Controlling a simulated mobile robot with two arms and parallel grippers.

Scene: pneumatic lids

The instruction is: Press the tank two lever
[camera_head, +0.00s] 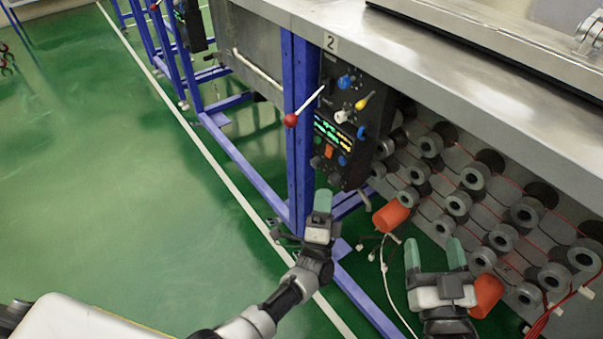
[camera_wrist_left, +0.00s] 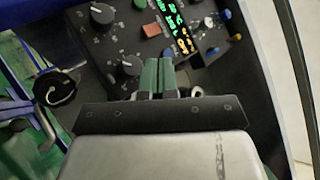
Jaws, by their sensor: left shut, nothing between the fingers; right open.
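The tank two lever (camera_head: 307,105) is a pale rod with a red ball at its lower left end. It sticks out from the upper left of a black control panel (camera_head: 333,170) under the label "2" (camera_head: 330,42). My left gripper (camera_head: 323,200) is below the lever and the panel's lower edge in the head view, apart from the lever. Its green fingertips are together and empty. In the left wrist view the fingertips (camera_wrist_left: 157,75) are in front of the panel's dials and lit display. I cannot make out the lever there. My right gripper (camera_head: 434,254) is open and empty, at the lower right.
A blue frame post (camera_head: 300,150) stands left of the panel, under the steel tank top (camera_head: 420,90). Several grey cylinders (camera_head: 458,204) and orange cups (camera_head: 391,216) fill the space near my right gripper. A white cable (camera_head: 385,270) hangs between the arms.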

